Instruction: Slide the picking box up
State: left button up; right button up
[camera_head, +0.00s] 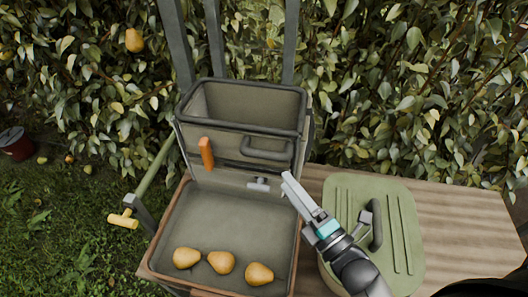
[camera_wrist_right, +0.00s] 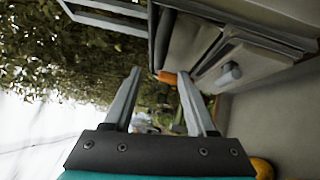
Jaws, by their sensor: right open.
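The picking box (camera_head: 245,128) is a grey-green open box with a dark rim, upright against dark vertical rails. Its front has a dark bar handle (camera_head: 266,150) and an orange tab (camera_head: 206,153). Below it is a small grey knob (camera_head: 258,185). In the right wrist view the box (camera_wrist_right: 190,42) fills the upper right, and the knob (camera_wrist_right: 229,73) shows there too. My right gripper (camera_head: 286,182) is open and empty, just right of the knob and below the handle; its fingers (camera_wrist_right: 160,72) are spread. My left gripper is out of view.
A brown-rimmed tray (camera_head: 228,226) below the box holds three pears (camera_head: 221,262). A green lid with a dark handle (camera_head: 400,235) lies on a wooden bench (camera_head: 450,215) at right. A yellow crank handle (camera_head: 123,220) juts out at left. Leafy hedge stands behind.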

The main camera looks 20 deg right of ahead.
aim_at(266, 156)
jog(key=x, duration=0.8)
jog(key=shift+w+a, duration=0.1)
jog(key=shift+w, duration=0.25)
jog(key=shift+w+a+r, duration=0.15)
jog(key=shift+w, duration=0.4)
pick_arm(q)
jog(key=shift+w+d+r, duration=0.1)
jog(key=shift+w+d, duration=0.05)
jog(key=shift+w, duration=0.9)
pick_arm(e)
jog(key=shift+w, duration=0.15)
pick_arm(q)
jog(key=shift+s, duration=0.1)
pick_arm(e)
grip_shut()
